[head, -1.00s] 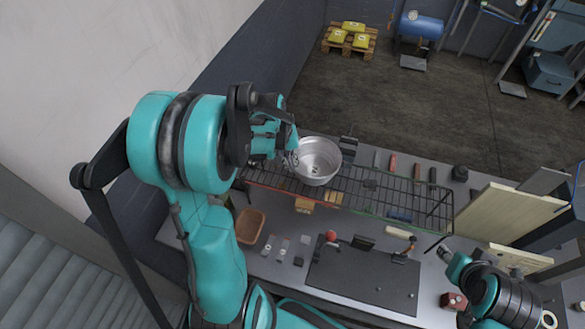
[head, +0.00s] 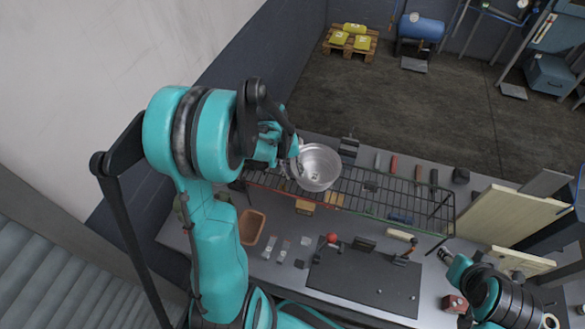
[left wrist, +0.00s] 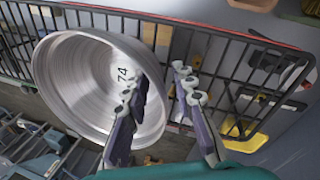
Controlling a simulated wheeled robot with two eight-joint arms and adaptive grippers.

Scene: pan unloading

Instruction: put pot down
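The pot (head: 320,168) is a round, shiny metal bowl shape, standing on the black wire rack (head: 420,208) near its left part. In the left wrist view the pot (left wrist: 75,85) shows its inner wall and a "74" mark, with the rack bars behind it. My left gripper (head: 295,150) is at the pot's left rim. In the left wrist view its fingers (left wrist: 158,95) are apart, one over the pot's inside and one outside the rim, with a clear gap. My right gripper (head: 445,256) is away at the lower right; its fingers are too small to judge.
A dark board (head: 365,280) lies on the grey worktop below the rack, with a red-knobbed tool on it. A brown tray (head: 252,227) and small items lie to its left. Wooden panels (head: 515,222) stand at the right. Several tools lie behind the rack.

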